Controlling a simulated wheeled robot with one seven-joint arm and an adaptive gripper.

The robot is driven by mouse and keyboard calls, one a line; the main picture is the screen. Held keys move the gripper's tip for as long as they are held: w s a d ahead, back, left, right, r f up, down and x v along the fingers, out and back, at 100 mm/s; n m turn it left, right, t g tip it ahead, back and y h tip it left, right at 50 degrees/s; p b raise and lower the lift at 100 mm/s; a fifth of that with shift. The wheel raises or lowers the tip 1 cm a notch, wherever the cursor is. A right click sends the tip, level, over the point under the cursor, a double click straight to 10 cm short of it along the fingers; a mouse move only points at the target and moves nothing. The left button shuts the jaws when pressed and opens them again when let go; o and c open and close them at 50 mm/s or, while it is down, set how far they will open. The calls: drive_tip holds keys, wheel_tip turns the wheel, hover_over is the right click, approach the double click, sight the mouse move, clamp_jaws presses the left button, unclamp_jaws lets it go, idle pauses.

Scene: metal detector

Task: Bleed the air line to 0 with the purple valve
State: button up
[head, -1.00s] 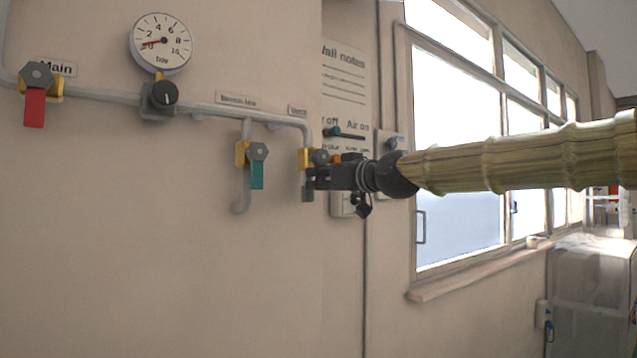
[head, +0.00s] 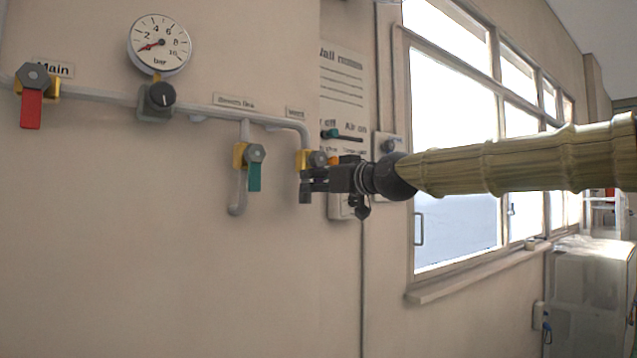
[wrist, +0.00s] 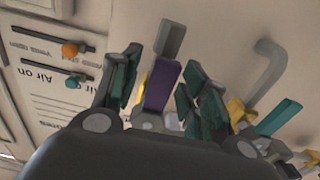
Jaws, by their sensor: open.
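The purple valve's lever (wrist: 160,86) stands between my gripper's fingers in the wrist view, with a grey pipe end beyond it. My gripper (wrist: 163,68) is open, with one finger on each side of the lever; I cannot tell whether either touches it. In the head view my gripper (head: 312,182) is at the rightmost valve (head: 304,160), below its yellow body, and hides the purple lever. The round pressure gauge (head: 160,42) on the wall has its red needle pointing left and slightly down, near the low end of its scale.
A red-handled main valve (head: 31,108), a black knob (head: 161,95) and a teal-handled valve (head: 255,176) share the grey pipe to the left. A notice (head: 343,85) and small sliders are on the wall to the right, before the window (head: 455,130).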

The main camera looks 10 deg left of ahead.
drive_tip(key=v, duration=1.2)
drive_tip(key=shift+w, duration=0.1)
